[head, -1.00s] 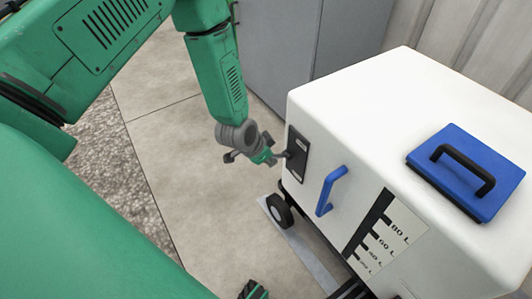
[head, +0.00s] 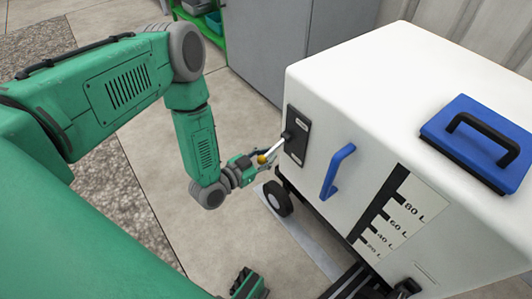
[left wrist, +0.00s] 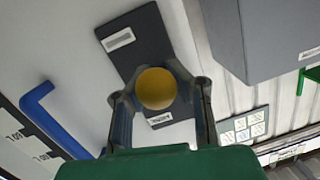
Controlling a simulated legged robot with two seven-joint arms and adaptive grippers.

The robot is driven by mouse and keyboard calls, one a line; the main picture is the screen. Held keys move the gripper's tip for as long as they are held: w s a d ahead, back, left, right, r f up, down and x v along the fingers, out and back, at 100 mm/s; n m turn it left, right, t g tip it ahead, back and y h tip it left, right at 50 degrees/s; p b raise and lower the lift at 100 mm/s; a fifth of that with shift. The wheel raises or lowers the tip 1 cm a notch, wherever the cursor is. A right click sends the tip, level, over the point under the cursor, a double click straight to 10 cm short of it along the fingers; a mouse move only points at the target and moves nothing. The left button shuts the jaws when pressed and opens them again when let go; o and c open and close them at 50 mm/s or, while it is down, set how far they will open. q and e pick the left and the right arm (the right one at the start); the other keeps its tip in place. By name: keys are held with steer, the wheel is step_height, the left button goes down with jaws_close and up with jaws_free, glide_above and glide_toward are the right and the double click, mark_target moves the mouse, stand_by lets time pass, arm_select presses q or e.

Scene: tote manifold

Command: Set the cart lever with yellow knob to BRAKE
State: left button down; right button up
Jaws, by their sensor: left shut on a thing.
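The cart (head: 400,60) is a white box on wheels at the right of the head view. A dark lever plate (head: 297,135) with pale labels is on its side, also in the left wrist view (left wrist: 146,45); the label text is too small to read. A pale lever shaft (head: 277,147) sticks out from the plate, slanting down to the left. Its yellow knob (head: 262,159) is at the end, and fills the space between the fingers in the left wrist view (left wrist: 156,89). My left gripper (head: 259,161) is shut on the knob. My right gripper (head: 249,284) shows only partly at the bottom edge.
A blue handle (head: 336,171) stands out beside the lever plate. A blue lid with a black handle (head: 478,145) is on the cart top. A grey cabinet (head: 270,50) stands behind. A black wheel (head: 278,198) is below the plate. Floor left of the cart is open.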

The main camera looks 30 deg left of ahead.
arm_select(q)
steer(key=shift+w+a+f+t, duration=0.1)
steer(key=shift+w+f+t, duration=0.15)
steer(key=shift+f+t, duration=0.5)
steer(key=shift+w+a+t, duration=0.1)
steer(key=shift+t, duration=0.25)
steer(key=c, duration=1.6)
jaws_free()
steer(key=shift+o, duration=0.2)
steer(key=v, duration=1.2)
steer(key=shift+a+f, duration=0.2)
steer(key=shift+f, duration=0.1)
steer(key=shift+w, duration=0.1)
